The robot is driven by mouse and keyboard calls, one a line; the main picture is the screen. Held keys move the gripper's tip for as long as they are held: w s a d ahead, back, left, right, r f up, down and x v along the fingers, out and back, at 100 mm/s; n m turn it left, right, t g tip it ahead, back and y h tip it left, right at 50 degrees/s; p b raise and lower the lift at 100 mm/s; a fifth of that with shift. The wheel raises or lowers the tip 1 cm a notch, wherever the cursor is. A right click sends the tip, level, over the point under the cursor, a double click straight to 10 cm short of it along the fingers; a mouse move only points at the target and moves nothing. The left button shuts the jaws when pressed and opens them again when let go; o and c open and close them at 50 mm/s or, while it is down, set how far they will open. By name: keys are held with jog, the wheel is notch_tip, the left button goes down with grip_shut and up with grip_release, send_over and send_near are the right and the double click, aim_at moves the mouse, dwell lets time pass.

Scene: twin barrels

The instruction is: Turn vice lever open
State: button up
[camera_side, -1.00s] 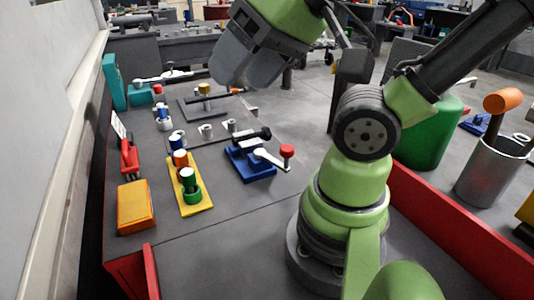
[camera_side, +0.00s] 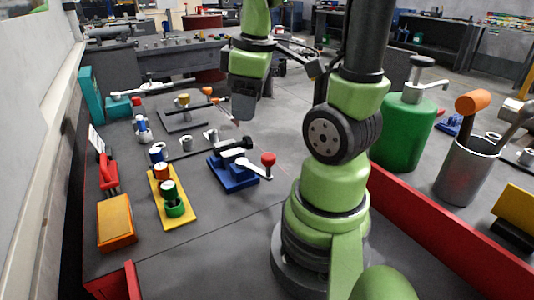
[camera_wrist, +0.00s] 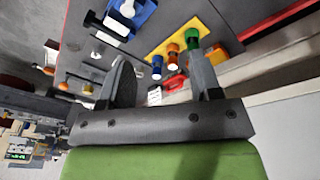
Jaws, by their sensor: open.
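The vice (camera_side: 232,174) has a blue base and a dark clamp bar, and stands on the grey bench. Its pale lever (camera_side: 255,168) sticks out to the right and ends in a red knob (camera_side: 267,158). In the wrist view the blue vice (camera_wrist: 143,17) is at the top edge, partly cut off. My gripper (camera_side: 243,112) points down in the side view, above and apparently beyond the vice, clear of the lever. The wrist view shows its two fingers (camera_wrist: 160,65) spread apart with nothing held between them.
A yellow plate (camera_side: 183,213) with coloured cylinders stands left of the vice. An orange box (camera_side: 116,222) and a red tool (camera_side: 108,175) lie farther left. A green barrel (camera_side: 403,132) and a metal cup (camera_side: 465,172) stand at right. Bench in front of the vice is clear.

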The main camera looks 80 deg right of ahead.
aim_at(268, 156)
jog(key=s+d+f, duration=0.1)
jog(key=f, duration=0.3)
jog(key=d+f+n+g, duration=0.1)
jog(key=f, duration=0.4)
jog(key=s+d+f+n, duration=0.1)
jog(key=d+f, duration=0.1)
jog(key=f, duration=0.2)
jog(key=shift+s+f+g+y, duration=0.25)
jog(key=shift+s+g+y, duration=0.05)
jog(key=shift+s+g, duration=0.1)
grip_shut()
